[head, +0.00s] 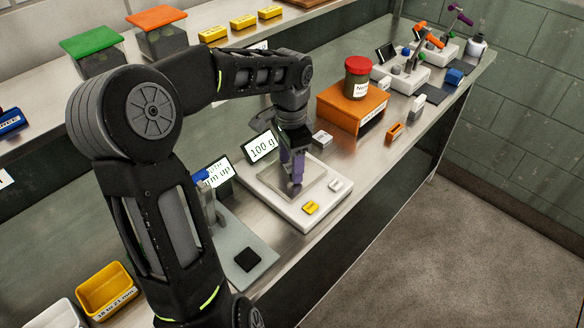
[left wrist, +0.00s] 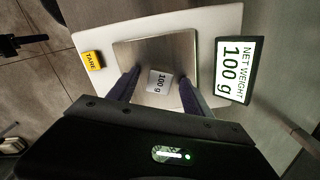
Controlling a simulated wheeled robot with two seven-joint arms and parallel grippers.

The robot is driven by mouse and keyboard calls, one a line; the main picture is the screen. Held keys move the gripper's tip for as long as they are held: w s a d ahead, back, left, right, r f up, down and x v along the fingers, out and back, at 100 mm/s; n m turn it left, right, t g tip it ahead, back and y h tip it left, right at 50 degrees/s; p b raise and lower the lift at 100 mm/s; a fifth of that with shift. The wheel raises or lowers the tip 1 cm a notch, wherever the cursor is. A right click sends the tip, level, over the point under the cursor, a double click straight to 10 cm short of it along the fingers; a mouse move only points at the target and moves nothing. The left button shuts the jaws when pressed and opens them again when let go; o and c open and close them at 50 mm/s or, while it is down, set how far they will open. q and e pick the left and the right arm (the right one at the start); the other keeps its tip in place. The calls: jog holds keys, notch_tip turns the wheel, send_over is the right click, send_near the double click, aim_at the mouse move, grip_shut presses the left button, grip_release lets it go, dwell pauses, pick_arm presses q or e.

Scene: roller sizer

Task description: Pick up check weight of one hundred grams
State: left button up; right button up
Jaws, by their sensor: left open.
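The check weight (left wrist: 158,82) is a small pale block marked "100 g". It rests on the steel pan (left wrist: 184,52) of a white scale. The scale's display (left wrist: 235,72) reads net weight 100 g, and it also shows in the head view (head: 261,147). My left gripper (head: 294,182) is open and points down over the pan. In the left wrist view its two dark purple fingers stand either side of the weight, with gaps visible. In the head view the gripper mostly hides the weight. My right gripper is not in view.
A yellow tare button (left wrist: 93,61) sits on the scale's front. An orange stand (head: 352,106) carries a red-lidded jar (head: 356,78) behind the scale. A small orange block (head: 396,131) lies on the steel bench. A yellow bin (head: 107,289) is at lower left.

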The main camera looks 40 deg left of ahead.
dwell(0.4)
pick_arm(q)
grip_shut()
dwell(0.4)
